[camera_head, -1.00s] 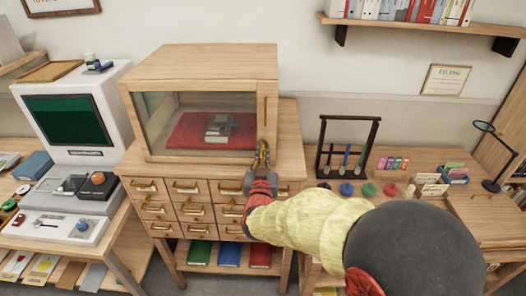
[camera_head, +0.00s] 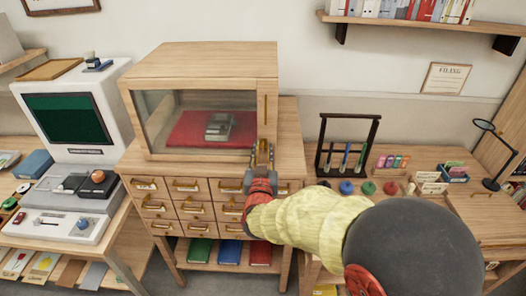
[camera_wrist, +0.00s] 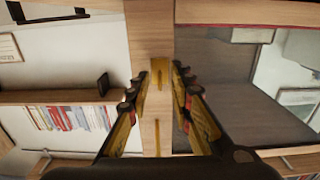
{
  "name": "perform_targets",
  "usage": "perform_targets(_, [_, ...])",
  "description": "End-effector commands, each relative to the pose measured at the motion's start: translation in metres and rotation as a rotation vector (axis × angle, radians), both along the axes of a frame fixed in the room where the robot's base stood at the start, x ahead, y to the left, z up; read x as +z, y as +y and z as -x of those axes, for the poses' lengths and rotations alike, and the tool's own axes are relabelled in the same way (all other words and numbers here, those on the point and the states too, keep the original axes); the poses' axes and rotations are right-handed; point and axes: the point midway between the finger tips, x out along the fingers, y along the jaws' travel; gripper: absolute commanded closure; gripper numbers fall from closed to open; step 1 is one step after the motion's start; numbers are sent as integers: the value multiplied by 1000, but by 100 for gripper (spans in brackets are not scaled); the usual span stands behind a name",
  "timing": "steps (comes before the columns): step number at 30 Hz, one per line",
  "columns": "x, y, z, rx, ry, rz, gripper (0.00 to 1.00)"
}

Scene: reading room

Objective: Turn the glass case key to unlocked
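The glass case (camera_head: 200,62) is a wooden box with glass panes on top of a drawer cabinet. Its door looks closed. My gripper (camera_head: 262,150) is in front of the lower part of its right post. In the wrist view, a small brass key (camera_wrist: 159,72) stands out from the wooden post, between the two yellow-padded fingers of my gripper (camera_wrist: 160,84). The fingers are apart, with a gap visible on both sides of the key. The head view hides the key behind my gripper, and its turn angle is hard to read.
A long brass handle (camera_head: 265,108) is on the same post. A grey object (camera_head: 218,127) lies on red cloth (camera_head: 187,134) inside the case. Brass-handled drawers (camera_head: 190,205) sit below.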

Motion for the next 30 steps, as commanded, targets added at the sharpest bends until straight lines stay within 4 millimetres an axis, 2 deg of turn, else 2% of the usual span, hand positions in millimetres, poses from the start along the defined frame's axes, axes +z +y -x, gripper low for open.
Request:
perform_targets(4, [0, 0, 2, 0, -1, -1, 78])
perform_targets(7, [0, 1, 12, 1, 1, -1, 78])
perform_targets(21, [0, 5, 99, 3, -1, 0, 78])
perform_targets(25, [0, 5, 113, 2, 0, 0, 78])
perform_targets(30, [0, 4, 120, 0, 0, 0, 78])
